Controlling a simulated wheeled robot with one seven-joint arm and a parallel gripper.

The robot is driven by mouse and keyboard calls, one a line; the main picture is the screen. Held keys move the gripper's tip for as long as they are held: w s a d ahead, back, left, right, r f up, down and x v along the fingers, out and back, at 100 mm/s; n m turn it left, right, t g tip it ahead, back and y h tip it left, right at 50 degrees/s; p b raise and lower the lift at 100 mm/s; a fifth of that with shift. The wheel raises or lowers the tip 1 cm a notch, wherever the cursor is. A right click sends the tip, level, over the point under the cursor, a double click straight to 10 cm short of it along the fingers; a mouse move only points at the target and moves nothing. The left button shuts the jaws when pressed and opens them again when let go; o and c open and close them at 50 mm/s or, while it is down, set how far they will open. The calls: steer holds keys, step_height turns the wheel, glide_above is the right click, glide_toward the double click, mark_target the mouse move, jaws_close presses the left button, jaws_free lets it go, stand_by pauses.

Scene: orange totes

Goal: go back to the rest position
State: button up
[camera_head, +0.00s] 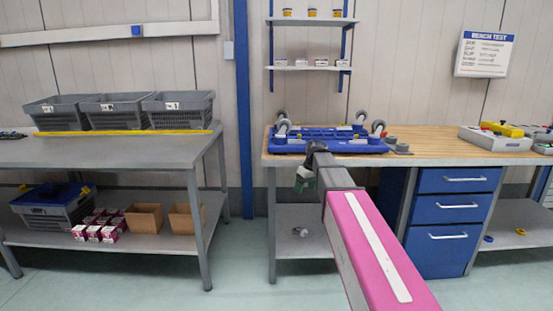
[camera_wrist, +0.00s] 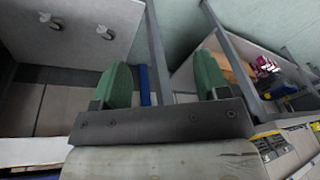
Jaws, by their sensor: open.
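My gripper (camera_head: 305,181) hangs in front of the wooden workbench's left end in the head view, at about the height of its top edge. My pink arm link reaches up to it from the bottom right. In the wrist view my gripper (camera_wrist: 163,88) shows two green fingers set wide apart, with nothing between them. A blue fixture tray (camera_head: 330,145) with several grey wheels lies on the workbench (camera_head: 440,139) just behind my gripper. My arm partly hides the tray's front edge.
A grey table (camera_head: 110,150) at left carries several grey bins (camera_head: 115,110). Its lower shelf holds a blue-grey bin (camera_head: 53,209), small boxes (camera_head: 100,224) and cardboard boxes (camera_head: 143,218). A blue drawer unit (camera_head: 441,225) stands under the workbench. The floor between the tables is clear.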

steer(key=s+d+f+m+h, duration=0.1)
steer(key=s+d+f+m, duration=0.2)
steer(key=s+f, duration=0.8)
steer(key=s+d+f+m+g+h, duration=0.1)
steer(key=s+d+f+m, duration=0.2)
steer(key=s+f, duration=0.9)
steer(key=shift+s+d+m, duration=0.4)
steer(key=shift+s+m, duration=0.1)
steer(key=shift+s, duration=0.25)
steer(key=shift+f, duration=0.1)
